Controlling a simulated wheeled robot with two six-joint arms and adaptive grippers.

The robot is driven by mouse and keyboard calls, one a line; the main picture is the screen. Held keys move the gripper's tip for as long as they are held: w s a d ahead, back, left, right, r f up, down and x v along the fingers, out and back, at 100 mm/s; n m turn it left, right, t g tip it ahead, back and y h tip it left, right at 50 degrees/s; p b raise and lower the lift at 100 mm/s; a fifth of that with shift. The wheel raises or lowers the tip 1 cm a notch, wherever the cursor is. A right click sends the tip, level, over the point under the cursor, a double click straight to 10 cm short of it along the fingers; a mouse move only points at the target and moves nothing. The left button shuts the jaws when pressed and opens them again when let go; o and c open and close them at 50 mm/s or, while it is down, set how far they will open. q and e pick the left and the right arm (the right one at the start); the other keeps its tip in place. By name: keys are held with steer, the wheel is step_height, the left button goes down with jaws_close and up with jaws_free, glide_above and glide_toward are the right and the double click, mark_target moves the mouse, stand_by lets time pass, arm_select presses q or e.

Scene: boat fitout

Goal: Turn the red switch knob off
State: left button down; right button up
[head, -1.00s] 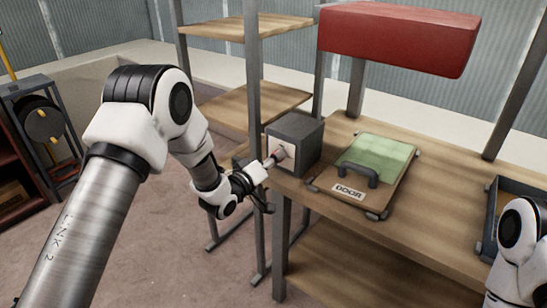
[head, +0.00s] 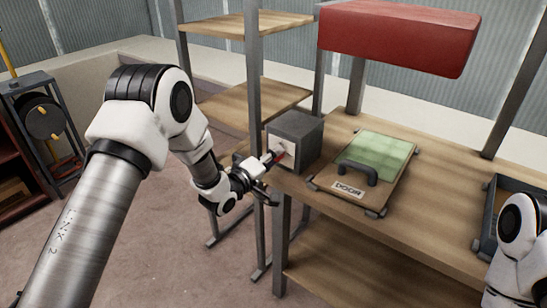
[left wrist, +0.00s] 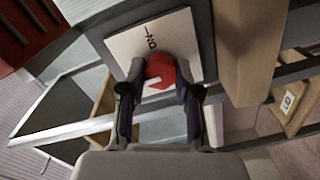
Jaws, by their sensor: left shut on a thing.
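The red switch knob (head: 279,155) sits on the pale front plate of a grey switch box (head: 297,138) at the left end of the workbench. My left gripper (head: 270,162) is at the knob, its fingers shut on it. In the left wrist view, the red knob (left wrist: 162,70) is between the two dark fingertips (left wrist: 160,92). A white mark shows on the knob. The plate (left wrist: 122,47) carries the word "ON" with a short line beside it; the fingers and knob hide part of the plate. My right gripper is out of view.
A board with a green panel (head: 378,150), dark handle and "DOOR" label lies on the workbench (head: 440,200) right of the box. A red block (head: 398,38) hangs above. A dark tray (head: 490,215) is at the right, near my right arm. A shelf post (head: 254,90) stands close behind my left gripper.

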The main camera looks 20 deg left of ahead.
arm_select(q)
steer(key=c, duration=0.8)
jaws_free()
steer(key=shift+s, duration=0.1)
steer(key=v, duration=1.1)
steer(key=shift+s+a, duration=0.15)
steer(key=shift+s, duration=0.2)
